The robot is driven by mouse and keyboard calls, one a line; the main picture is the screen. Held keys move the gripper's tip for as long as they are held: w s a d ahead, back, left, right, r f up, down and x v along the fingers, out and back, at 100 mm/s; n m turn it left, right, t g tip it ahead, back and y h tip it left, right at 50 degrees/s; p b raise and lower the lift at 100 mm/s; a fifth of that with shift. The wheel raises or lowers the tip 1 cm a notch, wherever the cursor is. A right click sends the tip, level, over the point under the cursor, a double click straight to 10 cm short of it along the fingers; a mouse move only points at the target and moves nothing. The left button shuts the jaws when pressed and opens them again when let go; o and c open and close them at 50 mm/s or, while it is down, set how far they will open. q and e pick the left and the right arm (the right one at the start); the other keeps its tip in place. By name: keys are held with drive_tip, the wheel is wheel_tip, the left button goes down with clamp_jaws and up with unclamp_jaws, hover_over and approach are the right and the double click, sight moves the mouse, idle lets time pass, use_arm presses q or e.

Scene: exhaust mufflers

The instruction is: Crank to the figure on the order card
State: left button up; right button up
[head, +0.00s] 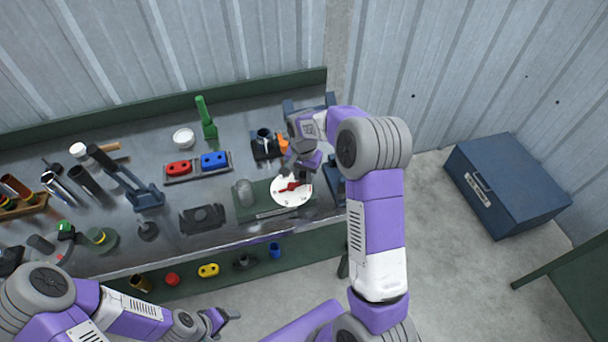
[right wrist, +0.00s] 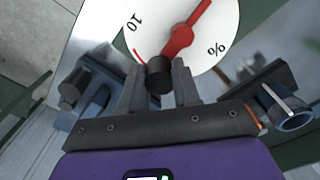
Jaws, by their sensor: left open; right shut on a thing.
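The white round dial (head: 291,191) sits on a green base (head: 250,206) on the bench. Its red crank arm (head: 291,187) also shows in the right wrist view (right wrist: 182,38), beside the printed marks "10" and "%". My right gripper (head: 297,171) is over the dial. In the right wrist view its fingers (right wrist: 158,85) are shut on the black crank knob (right wrist: 159,75) at the end of the red arm. My left gripper (head: 225,318) is open and empty, in front of the bench. I cannot make out an order card or its figure.
A grey cylinder (head: 245,193) stands on the green base left of the dial. A tray with red and blue parts (head: 198,168), a green upright piece (head: 205,118) and a white bowl (head: 183,138) are farther back. A blue toolbox (head: 508,185) stands on the floor at right.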

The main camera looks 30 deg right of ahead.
drive_tip(key=n, duration=0.1)
drive_tip(key=w+n, duration=0.1)
drive_tip(key=n, duration=0.1)
drive_tip(key=w+n+p, duration=0.1)
drive_tip(key=n, duration=0.1)
drive_tip(key=shift+a, duration=0.1)
drive_tip(key=shift+w+a+n+p, duration=0.15)
drive_tip(key=shift+w+n, duration=0.1)
drive_tip(key=shift+n, duration=0.65)
drive_tip(key=shift+w+a+n+p, duration=0.1)
drive_tip(key=shift+w+a+n, duration=0.15)
drive_tip(key=shift+n, duration=0.65)
drive_tip(key=shift+w+a+n+p, duration=0.15)
drive_tip(key=shift+w+n, duration=0.1)
drive_tip(key=shift+n, duration=0.65)
drive_tip(key=o, duration=1.1)
drive_tip(key=shift+c, duration=0.2)
drive_tip(key=shift+r, duration=0.1)
wheel_tip(320, 180, up, 7)
drive_tip(key=shift+r+p, duration=0.2)
drive_tip(key=shift+p, duration=0.1)
